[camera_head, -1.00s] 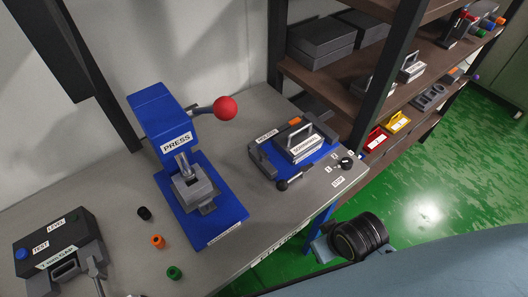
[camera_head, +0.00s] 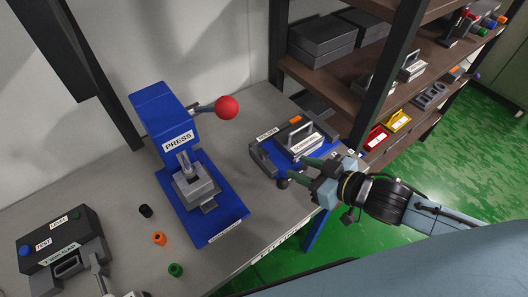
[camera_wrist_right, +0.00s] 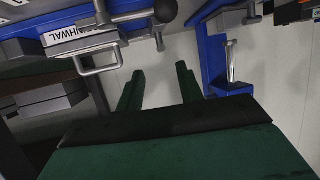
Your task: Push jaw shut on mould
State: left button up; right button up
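The mould (camera_head: 302,146), a grey block with a white name label and a loop handle, sits on a blue fixture (camera_head: 268,168) with dark grey side pieces. It also shows in the wrist view (camera_wrist_right: 78,38). I cannot tell for certain which dark piece is the jaw or whether it touches the mould. A dark lever ends in a black knob (camera_head: 283,183), also in the wrist view (camera_wrist_right: 165,10). My right gripper (camera_head: 303,171) is at the fixture's front right, close to the lever. In the wrist view its fingers (camera_wrist_right: 160,84) are apart with nothing between them.
The blue press (camera_head: 165,125) with a red ball handle (camera_head: 227,107) stands left of the fixture. A dark test box (camera_head: 62,240) and small black, orange and green caps (camera_head: 159,238) lie farther left. A shelf unit (camera_head: 390,110) stands at the right.

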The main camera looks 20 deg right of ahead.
aim_at(264, 154)
jog(key=b+x, duration=0.1)
jog(key=x, duration=1.2)
grip_shut()
